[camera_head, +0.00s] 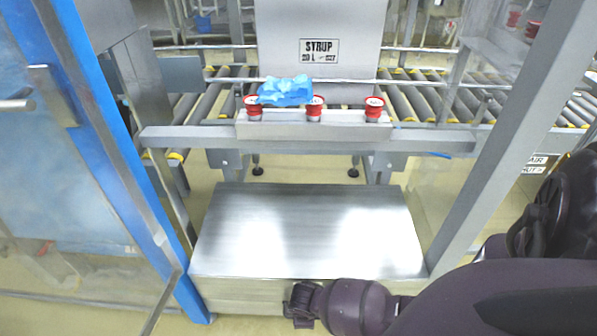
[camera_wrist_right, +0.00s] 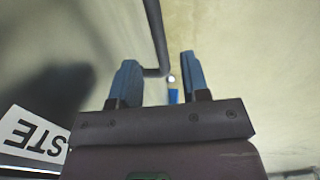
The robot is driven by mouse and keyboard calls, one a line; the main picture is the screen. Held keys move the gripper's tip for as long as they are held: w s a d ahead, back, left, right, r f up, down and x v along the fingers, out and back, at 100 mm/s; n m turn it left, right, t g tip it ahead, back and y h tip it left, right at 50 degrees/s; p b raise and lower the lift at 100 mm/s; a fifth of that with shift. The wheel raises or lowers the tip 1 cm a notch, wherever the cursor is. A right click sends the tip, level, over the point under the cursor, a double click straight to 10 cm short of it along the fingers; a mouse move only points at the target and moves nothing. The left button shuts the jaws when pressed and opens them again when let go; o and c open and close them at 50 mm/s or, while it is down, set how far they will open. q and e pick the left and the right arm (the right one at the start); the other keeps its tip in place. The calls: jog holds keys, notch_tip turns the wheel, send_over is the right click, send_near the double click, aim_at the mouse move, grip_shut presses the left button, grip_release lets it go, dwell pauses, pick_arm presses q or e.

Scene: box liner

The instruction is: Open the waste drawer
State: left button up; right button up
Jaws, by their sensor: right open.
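The waste drawer's steel unit (camera_head: 310,232) stands low in the middle of the head view. Its front is seen only as a thin strip below the bright top, partly behind my right arm. In the right wrist view, a white label (camera_wrist_right: 35,138) reading "STE" upside down shows on a grey surface at lower left. A dark bar handle (camera_wrist_right: 154,35) comes down from the top and bends left. My right gripper (camera_wrist_right: 159,70) is open, its two blue fingers on either side of the bar's lower end; contact cannot be told. It also shows at the unit's front edge (camera_head: 302,303). My left gripper is out of view.
A blue-framed door (camera_head: 110,130) stands open at left. A grey post (camera_head: 515,130) rises at right. Behind are a roller conveyor (camera_head: 210,98), a ledge with red-capped items (camera_head: 314,108) and blue crumpled film (camera_head: 286,91), and a syrup sign (camera_head: 319,51). The unit's top is bare.

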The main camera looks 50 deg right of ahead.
jog(key=shift+w+d+f+b, duration=0.1)
jog(key=shift+f+b, duration=0.2)
jog(key=shift+f, duration=0.4)
jog(key=shift+w+d+f+b, duration=0.15)
jog(key=shift+f+b, duration=0.1)
jog(key=shift+f, duration=0.45)
jog(key=shift+w+d+f+b, duration=0.1)
jog(key=shift+f+b, duration=0.2)
jog(key=shift+f, duration=0.4)
grip_shut()
